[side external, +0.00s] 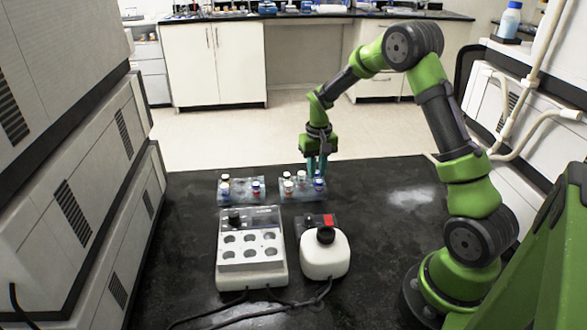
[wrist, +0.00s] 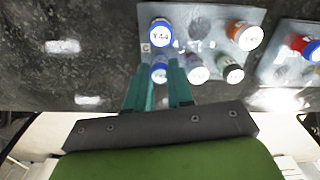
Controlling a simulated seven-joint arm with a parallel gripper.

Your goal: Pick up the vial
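Vials stand in a clear rack (side external: 288,193) on the black bench in the side external view. In the wrist view the same rack (wrist: 200,18) holds a blue-capped vial marked Y44 (wrist: 160,33), a second blue-capped vial (wrist: 158,72), an orange one (wrist: 243,34) and two pale-capped ones, (wrist: 197,72) and (wrist: 231,70). My gripper (side external: 317,168) points down at the right of this rack.
A second rack with vials (side external: 241,189) stands to the left. A white block with round holes (side external: 252,262) and a white device with a black top (side external: 325,256) stand nearer the camera, with cables. White cabinets flank the bench. The bench's right part is clear.

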